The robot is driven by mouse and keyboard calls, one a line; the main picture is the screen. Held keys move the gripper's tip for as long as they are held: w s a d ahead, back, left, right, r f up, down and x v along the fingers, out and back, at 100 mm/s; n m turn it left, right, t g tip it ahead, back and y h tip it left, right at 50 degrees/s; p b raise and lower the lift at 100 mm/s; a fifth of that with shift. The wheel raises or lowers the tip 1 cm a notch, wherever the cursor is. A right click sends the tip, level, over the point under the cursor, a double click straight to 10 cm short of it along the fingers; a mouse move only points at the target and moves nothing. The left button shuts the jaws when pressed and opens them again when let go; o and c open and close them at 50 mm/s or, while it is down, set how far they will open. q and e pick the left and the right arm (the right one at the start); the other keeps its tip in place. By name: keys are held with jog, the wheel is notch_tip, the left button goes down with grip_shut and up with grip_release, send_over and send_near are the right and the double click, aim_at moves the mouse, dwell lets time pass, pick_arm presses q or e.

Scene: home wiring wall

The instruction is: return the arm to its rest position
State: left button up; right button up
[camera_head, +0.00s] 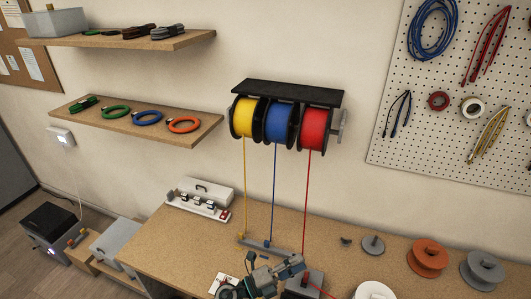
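My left gripper (290,266) shows at the bottom middle of the head view, over the front part of the wooden workbench (185,245). It is small and dark, and I cannot tell whether its fingers are open or shut or hold anything. It is close to a dark box (305,285) with a red wire end, and I cannot tell whether they touch. My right gripper is not in view.
Yellow (243,117), blue (280,122) and red (314,128) wire spools hang on a wall rack, their wires running down to the bench. Empty reels (427,257) stand at the right. Shelves (137,125) and a pegboard (455,95) are on the wall. The bench's left part is mostly clear.

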pick_arm(q)
jog(key=w+a+f+n+t+y, duration=0.1)
jog(key=a+f+n+t+y, duration=0.2)
jog(key=a+n+t+y, duration=0.55)
jog(key=w+a+f+n+t+y, duration=0.25)
jog(key=a+n+y, duration=0.35)
jog(key=a+n, duration=0.5)
jog(key=s+a+f+n+g+y, duration=0.5)
jog(key=s+a+f+n, duration=0.15)
jog(key=f, duration=0.25)
jog(key=s+a+f+n+g, duration=0.2)
jog(key=s+f+g, duration=0.35)
jog(key=s, duration=0.55)
jog(key=s+a+f+n+g, duration=0.2)
jog(key=s+f+g, duration=0.35)
jog(key=s, duration=0.65)
jog(key=s+f+x, duration=0.1)
jog(key=s+x, duration=0.1)
jog(key=x, duration=0.9)
jog(key=s+d+x, duration=0.1)
jog(key=s+x, duration=0.2)
jog(key=x, duration=0.9)
jog(key=s+a+f+g, duration=0.1)
jog(key=s+a+f, duration=0.1)
jog(key=s+f, duration=1.3)
notch_tip(320, 180, down, 3)
jog(key=shift+a+r+m, duration=0.1)
jog(key=shift+a+m, duration=0.25)
jog(key=shift+m, duration=0.05)
